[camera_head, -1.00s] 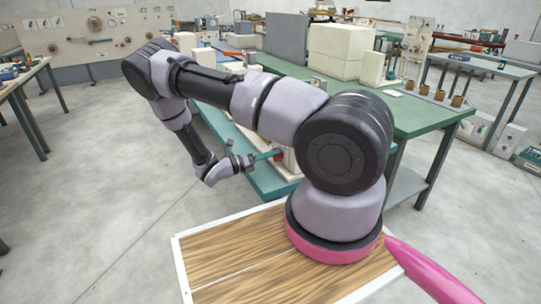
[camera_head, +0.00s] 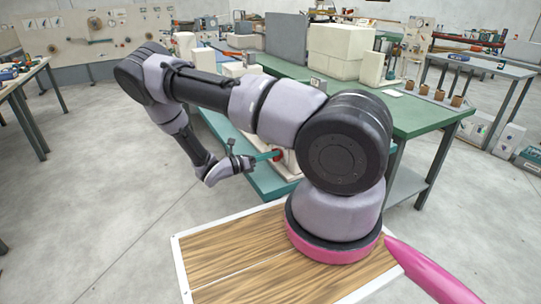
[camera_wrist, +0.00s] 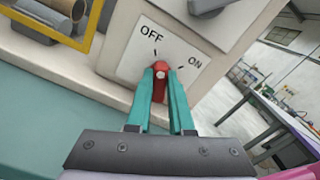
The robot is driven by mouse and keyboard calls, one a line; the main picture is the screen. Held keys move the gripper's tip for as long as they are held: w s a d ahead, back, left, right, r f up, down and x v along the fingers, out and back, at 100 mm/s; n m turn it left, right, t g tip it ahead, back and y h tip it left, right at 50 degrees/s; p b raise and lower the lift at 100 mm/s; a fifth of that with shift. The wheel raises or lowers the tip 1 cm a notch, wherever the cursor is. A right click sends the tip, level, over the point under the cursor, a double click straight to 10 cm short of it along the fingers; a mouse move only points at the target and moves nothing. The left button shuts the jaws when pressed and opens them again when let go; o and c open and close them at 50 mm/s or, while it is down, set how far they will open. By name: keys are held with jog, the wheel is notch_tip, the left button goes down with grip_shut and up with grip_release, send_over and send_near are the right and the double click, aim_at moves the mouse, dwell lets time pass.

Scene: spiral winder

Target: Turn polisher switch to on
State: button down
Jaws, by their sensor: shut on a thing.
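The polisher switch is a red knob (camera_wrist: 160,74) on a pale plate (camera_wrist: 135,62) marked OFF and ON. In the wrist view the OFF mark is at the upper left of the knob and the ON mark at its right. My gripper (camera_wrist: 162,80) has its teal fingers closed on the knob from both sides. The knob appears to point upward, between the two marks; its exact setting is hard to tell. In the head view my gripper (camera_head: 274,155) reaches the machine's front, where my arm hides much of the machine.
A teal shelf (camera_wrist: 50,130) lies below the switch plate. A yellow frame (camera_wrist: 92,30) with grey cylinders is at the upper left in the wrist view. A green bench (camera_head: 425,115) with white boxes stands behind my arm. Open floor lies to the left.

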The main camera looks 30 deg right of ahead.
jog(key=m, duration=0.6)
jog(key=shift+s, duration=0.2)
jog(key=m, duration=0.6)
jog(key=shift+s+f+m, duration=0.1)
jog(key=shift+s+m, duration=0.1)
jog(key=shift+m, duration=0.2)
jog(key=c, duration=0.8)
grip_release()
jog(key=shift+a, duration=0.15)
jog(key=a, duration=1)
jog(key=shift+s+a, duration=0.2)
jog(key=shift+a, duration=0.1)
